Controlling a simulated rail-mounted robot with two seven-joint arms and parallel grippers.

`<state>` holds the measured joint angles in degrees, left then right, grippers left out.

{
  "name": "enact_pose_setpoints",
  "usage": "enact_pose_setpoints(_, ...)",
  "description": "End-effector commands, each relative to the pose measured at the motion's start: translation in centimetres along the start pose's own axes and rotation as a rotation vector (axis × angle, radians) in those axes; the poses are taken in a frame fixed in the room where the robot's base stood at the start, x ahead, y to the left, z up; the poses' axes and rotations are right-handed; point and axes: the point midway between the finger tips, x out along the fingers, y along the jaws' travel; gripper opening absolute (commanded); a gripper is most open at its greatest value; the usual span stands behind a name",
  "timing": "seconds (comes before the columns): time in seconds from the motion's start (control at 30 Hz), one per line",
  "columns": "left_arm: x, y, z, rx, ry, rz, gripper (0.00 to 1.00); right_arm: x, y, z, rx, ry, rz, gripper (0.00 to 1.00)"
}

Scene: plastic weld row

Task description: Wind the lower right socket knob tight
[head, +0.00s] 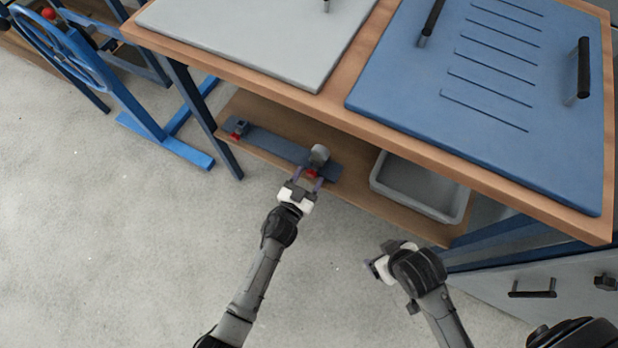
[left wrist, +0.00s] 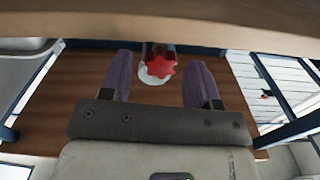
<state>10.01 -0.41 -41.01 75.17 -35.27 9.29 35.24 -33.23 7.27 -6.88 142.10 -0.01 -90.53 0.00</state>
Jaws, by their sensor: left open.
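The lower right socket knob (head: 311,173) is red, at the right end of a dark strip (head: 275,146) on the lower shelf, by a grey round part (head: 319,155). In the left wrist view the knob (left wrist: 160,67) is star-shaped and lies between my two purple fingers, with gaps on both sides. My left gripper (head: 308,179) is open, its fingertips reaching to either side of the knob. My right gripper (head: 374,268) hangs low in front of the bench, apart from the shelf; its jaws are too unclear to read.
Another red knob (head: 236,136) sits at the strip's left end. A grey bin (head: 417,205) stands right of the strip on the shelf. The wooden bench top (head: 330,108) overhangs the shelf. A blue frame with a wheel (head: 75,50) stands left. The floor in front is clear.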

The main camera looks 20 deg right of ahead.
Motion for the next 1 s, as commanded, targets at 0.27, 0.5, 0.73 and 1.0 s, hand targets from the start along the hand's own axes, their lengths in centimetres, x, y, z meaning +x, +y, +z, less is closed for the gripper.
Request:
enact_pose_setpoints(0.27, 0.39, 0.02, -0.01, 0.000, -0.001, 0.000, 0.56, 0.19, -0.19, 0.01, 0.006, 0.001, -0.005, 0.85)
enact_pose_setpoints(0.5, 0.37, 0.01, 0.00, 0.000, -0.001, 0.000, 0.44, 0.18, -0.31, -0.01, 0.010, 0.001, -0.008, 0.85)
enact_pose_setpoints(0.73, 0.35, 0.00, 0.01, 0.000, -0.001, 0.000, 0.22, 0.19, -0.31, -0.01, 0.010, 0.001, -0.008, 0.85)
enact_pose_setpoints(1.0, 0.36, -0.01, -0.19, -0.017, -0.002, 0.000, 0.07, -0.23, -0.16, -0.11, 0.005, 0.000, -0.004, 0.85)
